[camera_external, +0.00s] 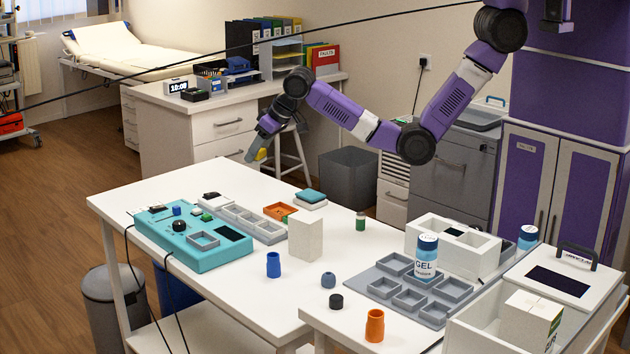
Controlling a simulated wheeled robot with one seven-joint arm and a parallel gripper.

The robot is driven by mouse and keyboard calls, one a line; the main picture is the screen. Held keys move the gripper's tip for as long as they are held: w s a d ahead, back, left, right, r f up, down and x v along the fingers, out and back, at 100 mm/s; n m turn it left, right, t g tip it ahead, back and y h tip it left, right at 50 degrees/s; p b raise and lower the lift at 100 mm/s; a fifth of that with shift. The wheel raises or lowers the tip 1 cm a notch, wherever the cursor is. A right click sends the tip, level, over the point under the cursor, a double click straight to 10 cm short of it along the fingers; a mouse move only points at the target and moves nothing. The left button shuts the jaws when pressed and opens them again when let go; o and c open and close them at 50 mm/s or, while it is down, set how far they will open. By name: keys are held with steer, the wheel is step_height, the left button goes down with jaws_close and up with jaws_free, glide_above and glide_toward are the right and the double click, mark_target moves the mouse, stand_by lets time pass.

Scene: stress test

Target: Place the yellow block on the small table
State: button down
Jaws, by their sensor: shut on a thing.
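My gripper (256,150) is at the end of my purple and white arm, reaching left and pointing down. It is shut on a small yellow block (261,155), only partly visible below the fingers. The block appears near the back edge of the long white table (235,284); its height and distance from that edge cannot be told. A second white table (346,320) stands at the front right. A white stool (299,138) stands behind the long table. Which of these is the small table is not clear.
A grey compartment tray (363,286) and an orange cup (375,326) are at the right. The long table's front middle is clear.

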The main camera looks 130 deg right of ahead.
step_height(320, 180, up, 6)
steer(key=shift+f, duration=0.15)
steer(key=w+a+f+n+t, duration=0.1)
steer(key=w+a+n, duration=0.15)
steer(key=a, duration=0.65)
steer(key=w+a+f+n+y, duration=0.1)
steer(key=w+a, duration=0.3)
steer(key=a, duration=0.4)
steer(key=w+a+f+n+t, duration=0.1)
steer(key=w+a, duration=0.3)
steer(key=a, duration=0.5)
steer(key=a+f+n+t+y, duration=0.1)
steer(key=a+f+n, duration=0.1)
steer(key=a, duration=1)
steer(key=s+a+f+n+y, duration=0.1)
steer(key=a+f+n+y, duration=0.1)
steer(key=a, duration=1)
steer(key=shift+a+f+n+t, duration=0.2)
steer(key=shift+a+n+t, duration=0.2)
steer(key=shift+n, duration=0.45)
steer(key=shift+d, duration=0.1)
